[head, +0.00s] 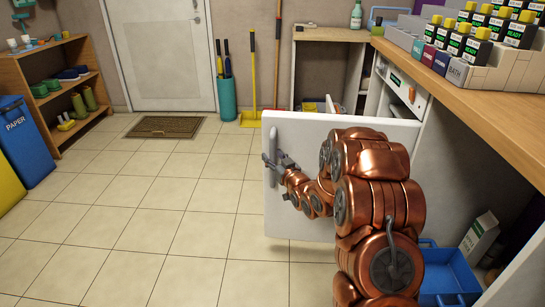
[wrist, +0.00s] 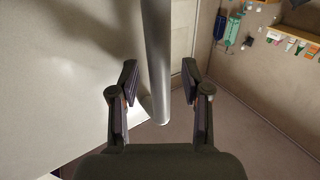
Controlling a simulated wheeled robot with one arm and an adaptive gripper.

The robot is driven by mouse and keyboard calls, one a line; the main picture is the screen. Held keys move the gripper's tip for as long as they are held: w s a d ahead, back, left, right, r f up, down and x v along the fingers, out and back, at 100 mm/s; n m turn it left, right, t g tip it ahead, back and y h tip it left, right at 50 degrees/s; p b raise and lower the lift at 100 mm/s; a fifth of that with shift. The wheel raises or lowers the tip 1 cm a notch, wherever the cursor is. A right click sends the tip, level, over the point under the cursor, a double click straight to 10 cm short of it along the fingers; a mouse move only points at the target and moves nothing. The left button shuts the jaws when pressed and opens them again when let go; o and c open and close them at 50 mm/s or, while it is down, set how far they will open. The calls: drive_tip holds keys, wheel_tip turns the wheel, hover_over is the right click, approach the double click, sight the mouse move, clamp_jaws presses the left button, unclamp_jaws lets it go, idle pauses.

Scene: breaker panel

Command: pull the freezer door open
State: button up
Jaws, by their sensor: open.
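The white freezer door (head: 303,132) stands swung out from the counter, its face towards the head camera. Its grey bar handle (head: 273,142) runs upright near the door's left edge. My gripper (head: 276,162) is at the handle, with my arm reaching across the door's face. In the wrist view the handle (wrist: 157,50) runs between the two open fingers of my gripper (wrist: 159,76), with a gap to the right finger. The door (wrist: 50,75) fills the left side there. The freezer's inside is mostly hidden behind the door and my arm.
The counter (head: 470,105) runs along the right, with breaker blocks on top. A blue crate (head: 450,272) and a carton (head: 480,238) lie low at right. Tiled floor (head: 165,215) is free to the left. A blue paper bin (head: 25,140) stands at far left.

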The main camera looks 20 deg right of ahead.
drive_tip(key=s+d, duration=0.1)
drive_tip(key=s, duration=0.9)
drive_tip(key=shift+s, duration=0.4)
drive_tip(key=shift+d, duration=0.1)
drive_tip(key=shift+r, duration=0.1)
idle(0.6)
